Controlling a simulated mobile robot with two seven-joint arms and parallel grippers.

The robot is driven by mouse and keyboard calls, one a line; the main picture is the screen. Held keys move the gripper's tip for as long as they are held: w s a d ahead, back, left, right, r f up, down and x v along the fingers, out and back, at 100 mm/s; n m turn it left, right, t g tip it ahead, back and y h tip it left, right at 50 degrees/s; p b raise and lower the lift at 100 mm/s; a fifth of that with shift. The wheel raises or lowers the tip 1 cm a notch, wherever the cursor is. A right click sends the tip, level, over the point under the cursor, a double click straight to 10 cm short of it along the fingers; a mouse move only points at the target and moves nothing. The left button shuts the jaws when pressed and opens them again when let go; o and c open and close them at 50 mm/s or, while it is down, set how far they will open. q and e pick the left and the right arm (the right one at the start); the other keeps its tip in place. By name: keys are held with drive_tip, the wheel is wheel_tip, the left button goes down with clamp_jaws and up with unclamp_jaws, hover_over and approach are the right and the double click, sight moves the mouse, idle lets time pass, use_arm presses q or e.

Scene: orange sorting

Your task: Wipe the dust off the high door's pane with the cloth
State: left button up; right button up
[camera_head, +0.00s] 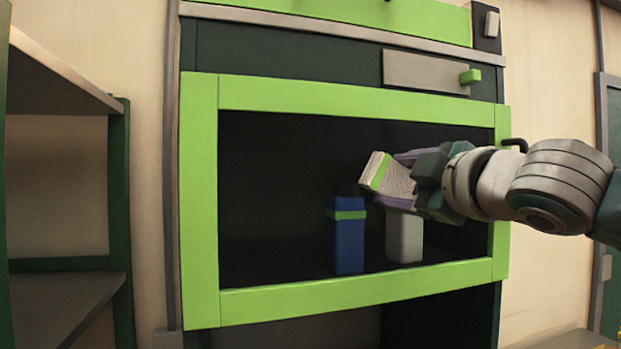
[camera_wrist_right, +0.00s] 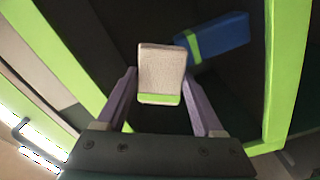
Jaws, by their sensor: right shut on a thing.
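The high door (camera_head: 205,200) has a bright green frame around a dark, see-through pane (camera_head: 275,180). The wrist view also shows its green frame (camera_wrist_right: 286,60). The cloth (camera_head: 398,181) is a pale, thick textured pad with a green stripe, also seen in the wrist view (camera_wrist_right: 160,65). My right gripper (camera_head: 393,178) is shut on the cloth, its purple fingers on either side. It holds the cloth in front of the pane's right half; I cannot tell whether they touch. No dust stands out on the pane. My left gripper is not in view.
Behind the pane stand a blue container (camera_head: 346,240) with a green band and a pale grey block (camera_head: 404,238). Above the door is a grey panel (camera_head: 425,72) with a green knob (camera_head: 470,77). An open shelf unit (camera_head: 120,200) stands at the left.

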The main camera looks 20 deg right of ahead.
drive_tip(key=d, duration=0.4)
drive_tip(key=shift+d, duration=0.35)
drive_tip(key=s, duration=0.6)
idle(0.5)
drive_tip(key=shift+s+b, duration=0.1)
drive_tip(key=shift+b, duration=0.2)
drive_tip(key=s, duration=0.2)
drive_tip(key=shift+s+d+b, duration=0.1)
drive_tip(key=shift+s+b, duration=0.3)
